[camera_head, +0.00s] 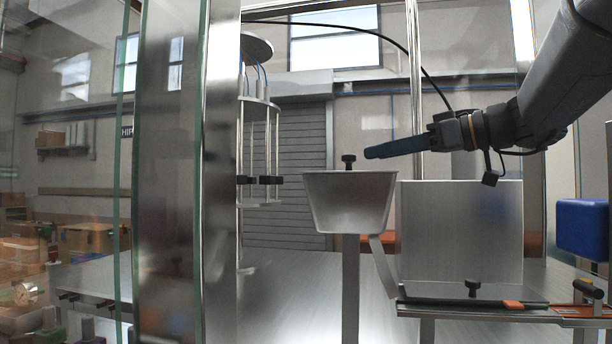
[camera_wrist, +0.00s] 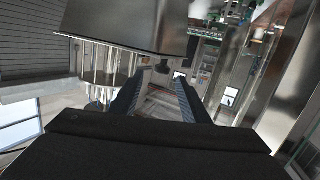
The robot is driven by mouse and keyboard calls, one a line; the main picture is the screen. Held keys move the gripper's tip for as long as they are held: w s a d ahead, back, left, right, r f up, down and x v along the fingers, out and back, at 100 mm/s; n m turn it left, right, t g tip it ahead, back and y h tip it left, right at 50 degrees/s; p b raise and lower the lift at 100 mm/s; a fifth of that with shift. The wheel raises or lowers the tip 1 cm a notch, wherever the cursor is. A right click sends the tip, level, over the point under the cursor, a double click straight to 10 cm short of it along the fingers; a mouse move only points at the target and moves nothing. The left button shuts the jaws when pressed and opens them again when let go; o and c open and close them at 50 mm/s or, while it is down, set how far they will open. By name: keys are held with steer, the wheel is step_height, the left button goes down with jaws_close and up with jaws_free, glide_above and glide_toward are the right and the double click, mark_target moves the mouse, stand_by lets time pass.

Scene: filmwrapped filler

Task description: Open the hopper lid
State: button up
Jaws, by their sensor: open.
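The hopper (camera_head: 347,203) is a tapered steel bin on a post, in the middle of the head view. Its flat lid (camera_head: 325,171) lies on the rim, closed, with a black knob (camera_head: 348,160) on top. My gripper (camera_head: 369,153) reaches in from the right, its fingers near knob height, just right of the knob and apart from it. In the wrist view the hopper (camera_wrist: 125,22) appears upside down at the top, and the knob (camera_wrist: 162,67) shows between the fingertips of my open, empty gripper (camera_wrist: 160,88).
A steel box (camera_head: 460,230) stands right of the hopper, below my arm. A steel column (camera_head: 172,170) and glass panel stand at left. A round hanging fixture (camera_head: 260,150) is left of the hopper.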

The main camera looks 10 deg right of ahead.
mark_target(348, 157)
steer(key=shift+w+a+f+m+t+y, duration=0.3)
steer(key=shift+f+y, duration=0.15)
steer(key=shift+y, duration=0.25)
steer(key=shift+w+a, duration=0.1)
steer(key=shift+a, duration=0.05)
steer(key=p+x, duration=0.2)
steer(key=x, duration=0.4)
steer(key=shift+w+a+r, duration=0.15)
steer(key=shift+w+a, duration=0.05)
steer(key=shift+a, duration=0.05)
steer(key=shift+w+a+p, duration=0.3)
steer(key=shift+p, duration=0.05)
steer(key=shift+c, duration=0.3)
